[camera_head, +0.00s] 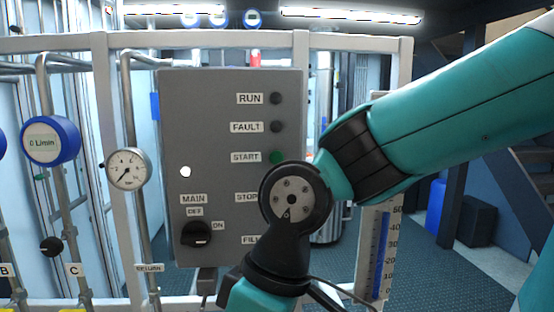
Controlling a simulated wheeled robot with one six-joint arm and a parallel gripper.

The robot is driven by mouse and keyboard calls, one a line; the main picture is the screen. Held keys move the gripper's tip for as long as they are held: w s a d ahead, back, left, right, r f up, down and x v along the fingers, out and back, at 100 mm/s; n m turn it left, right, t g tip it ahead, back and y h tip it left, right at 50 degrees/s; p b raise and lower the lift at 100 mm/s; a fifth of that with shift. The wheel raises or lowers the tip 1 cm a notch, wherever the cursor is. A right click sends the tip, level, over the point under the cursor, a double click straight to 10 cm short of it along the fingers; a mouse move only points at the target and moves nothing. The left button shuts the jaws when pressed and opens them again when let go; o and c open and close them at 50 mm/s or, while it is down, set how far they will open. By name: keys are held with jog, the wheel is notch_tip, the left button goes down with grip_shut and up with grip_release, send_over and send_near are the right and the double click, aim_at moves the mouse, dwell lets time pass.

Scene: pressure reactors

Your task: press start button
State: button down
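The grey control panel (200,110) stands upright on a white frame in the head camera view. The green start button (276,157) is on its right side, beside the label START. My teal and black arm crosses the lower right of the panel, and its wrist joint is just below the start button in the picture. The arm partly covers the STOP label (246,197) and the FILL label (250,239), and hides whatever is right of them. My gripper is not visible; the arm runs out of the picture at the bottom.
The RUN lamp (276,98) and FAULT lamp (276,127) are dark. The black MAIN knob (196,234) is at the panel's lower left. A pressure gauge (127,169) and pipes stand to the left. A blue scale (381,250) stands to the right, behind my arm.

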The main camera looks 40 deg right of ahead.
dwell(0.9)
notch_tip(320, 180, down, 2)
jog(key=shift+f+b, duration=0.1)
jog(key=shift+b, duration=1)
jog(key=shift+d, duration=0.1)
